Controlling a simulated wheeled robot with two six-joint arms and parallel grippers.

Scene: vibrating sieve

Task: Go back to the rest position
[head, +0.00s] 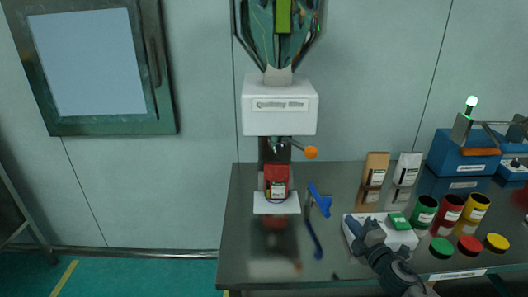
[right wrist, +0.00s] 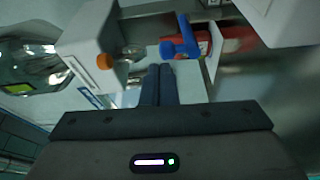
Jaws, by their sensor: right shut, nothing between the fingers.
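My right gripper (head: 361,232) is over the white box with a green button (head: 398,240) near the front of the metal table in the head view. Its fingers also show in the right wrist view (right wrist: 159,84), side by side, shut with nothing between them. I cannot tell whether the gripper touches the box. My left gripper is not in the head view.
The white sieve machine (head: 279,105) with an orange knob (head: 311,152) stands left. A red container (head: 276,182) sits under it, with a blue tool (head: 320,200) beside it. Coloured jars (head: 424,211), lids (head: 469,244) and a blue device (head: 458,155) stand right.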

